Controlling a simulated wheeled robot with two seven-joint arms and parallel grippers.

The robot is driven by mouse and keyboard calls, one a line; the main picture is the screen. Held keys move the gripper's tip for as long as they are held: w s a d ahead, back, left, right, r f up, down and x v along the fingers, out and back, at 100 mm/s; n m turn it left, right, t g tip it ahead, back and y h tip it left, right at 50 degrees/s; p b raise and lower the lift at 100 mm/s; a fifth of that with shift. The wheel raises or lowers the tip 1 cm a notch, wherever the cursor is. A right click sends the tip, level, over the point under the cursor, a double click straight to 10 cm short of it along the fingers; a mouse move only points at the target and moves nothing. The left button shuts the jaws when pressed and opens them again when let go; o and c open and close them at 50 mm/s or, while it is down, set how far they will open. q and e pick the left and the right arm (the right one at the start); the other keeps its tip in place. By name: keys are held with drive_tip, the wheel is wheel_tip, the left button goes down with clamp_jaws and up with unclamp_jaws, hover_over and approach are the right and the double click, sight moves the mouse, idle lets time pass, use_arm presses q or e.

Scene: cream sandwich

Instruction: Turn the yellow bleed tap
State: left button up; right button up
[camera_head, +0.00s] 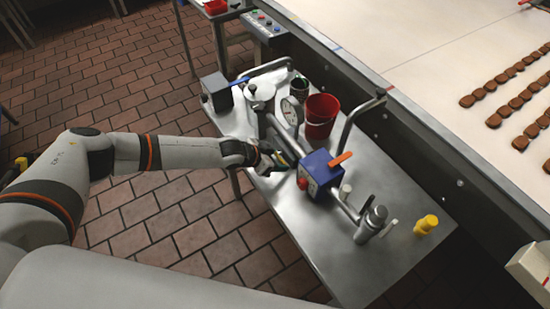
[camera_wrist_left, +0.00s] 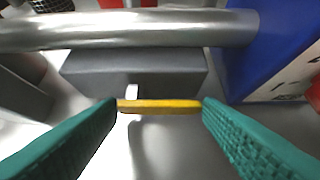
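The yellow bleed tap's handle (camera_wrist_left: 160,106) shows in the left wrist view as a short flat yellow bar on a pale stem, below a steel pipe (camera_wrist_left: 130,30). My left gripper (camera_wrist_left: 160,110) has its two green finger pads wide apart, one at each end of the bar. I cannot tell whether the pads touch it. In the head view, my left gripper (camera_head: 280,160) is at the near edge of the steel table, just left of the blue box (camera_head: 318,170). It largely hides the tap there. My right gripper is not in view.
The blue box has an orange lever (camera_head: 340,158). A conveyor stands behind.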

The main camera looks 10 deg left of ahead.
use_arm(q)
drive_tip(key=o, duration=0.4)
drive_tip(key=shift+o, duration=0.2)
drive_tip(key=v, duration=1.2)
drive_tip(key=shift+f, duration=0.1)
